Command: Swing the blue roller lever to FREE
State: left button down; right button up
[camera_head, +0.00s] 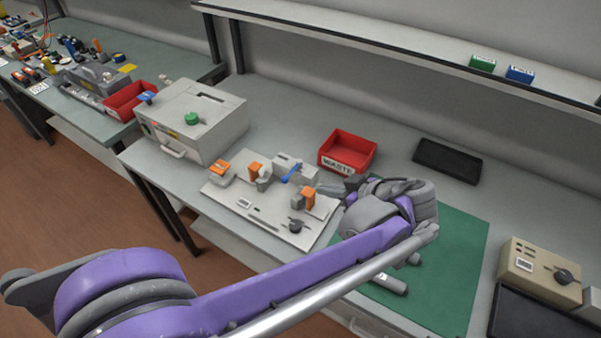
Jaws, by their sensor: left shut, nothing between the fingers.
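The blue roller lever (291,173) stands tilted on a light grey block in the middle of a pale fixture plate (228,199) on the bench. Any FREE marking is too small to read. My left arm reaches across from the left. Its gripper (326,189) is shut and empty, just right of the lever and close to the orange-topped clamp (307,199) at the plate's right side. A gap shows between the fingertips and the lever. My wrist hides part of the bench behind it. My right gripper is out of view.
More orange parts (255,169) and a black knob (295,227) sit on the plate. A grey machine (205,108) stands left, a red WASTE bin (348,150) behind. A green mat (455,250) and a beige box (540,272) lie right. A shelf (400,48) overhangs the back.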

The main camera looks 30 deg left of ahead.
aim_at(287, 180)
pick_arm(q)
jog(key=shift+w+d+r+n, duration=0.15)
jog(key=shift+w+r+n, duration=0.1)
jog(key=shift+n, duration=0.15)
jog(key=shift+s, duration=0.1)
jog(key=x, duration=1.4)
jog(key=shift+r, duration=0.2)
jog(key=shift+a, duration=0.2)
